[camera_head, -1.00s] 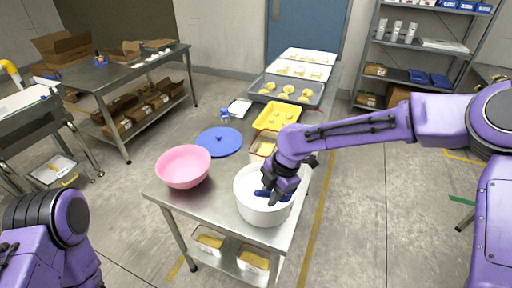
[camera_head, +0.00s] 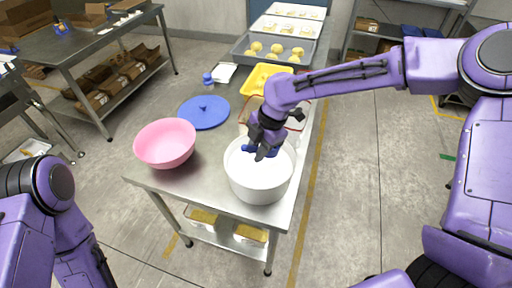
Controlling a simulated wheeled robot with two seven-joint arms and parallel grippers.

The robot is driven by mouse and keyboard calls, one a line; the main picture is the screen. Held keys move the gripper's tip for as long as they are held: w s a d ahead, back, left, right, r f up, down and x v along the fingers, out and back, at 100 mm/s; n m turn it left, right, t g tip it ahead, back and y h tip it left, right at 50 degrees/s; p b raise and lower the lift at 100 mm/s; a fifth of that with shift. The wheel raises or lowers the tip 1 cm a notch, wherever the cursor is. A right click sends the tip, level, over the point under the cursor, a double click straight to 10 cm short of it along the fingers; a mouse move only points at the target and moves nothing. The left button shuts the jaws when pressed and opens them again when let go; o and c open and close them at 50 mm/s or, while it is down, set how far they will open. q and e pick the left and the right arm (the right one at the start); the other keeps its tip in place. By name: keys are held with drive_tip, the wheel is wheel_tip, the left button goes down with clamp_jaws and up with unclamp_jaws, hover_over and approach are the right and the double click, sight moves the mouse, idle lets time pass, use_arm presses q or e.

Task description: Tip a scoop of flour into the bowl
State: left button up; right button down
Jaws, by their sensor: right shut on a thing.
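A pink bowl (camera_head: 165,143) stands upright on the near left of the steel table and looks empty. A white tub (camera_head: 258,184) with pale flour inside stands to its right at the table's near edge. My right gripper (camera_head: 260,152) is over the tub's mouth, shut on a blue scoop (camera_head: 247,149). Only part of the scoop shows; the gripper hides the rest, and I cannot tell whether it holds flour. My left arm is at the lower left, and its gripper is out of the picture.
A blue lid (camera_head: 204,113) lies flat behind the bowl. A yellow tray (camera_head: 266,79) and a grey tray of dough pieces (camera_head: 240,47) stand farther back. A clear bin with a reddish rim (camera_head: 243,112) is just behind the tub. The table (camera_head: 196,186) is bare between bowl and tub.

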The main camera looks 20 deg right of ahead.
drive_tip(key=w+f+b, duration=0.1)
drive_tip(key=f, duration=0.2)
drive_tip(key=f+b, duration=0.2)
drive_tip(key=f, duration=0.2)
drive_tip(key=w+f+b, duration=0.1)
drive_tip(key=f+b, duration=0.1)
drive_tip(key=f, duration=0.1)
drive_tip(key=shift+w+f, duration=0.3)
drive_tip(key=shift+f+b, duration=0.3)
drive_tip(key=shift+f, duration=0.2)
use_arm(q)
wheel_tip(320, 180, down, 7)
drive_tip(key=w, duration=0.1)
drive_tip(key=shift+w, duration=0.15)
use_arm(e)
drive_tip(key=shift+s+r, duration=0.1)
drive_tip(key=shift+s, duration=0.05)
use_arm(q)
drive_tip(key=shift+w, duration=0.1)
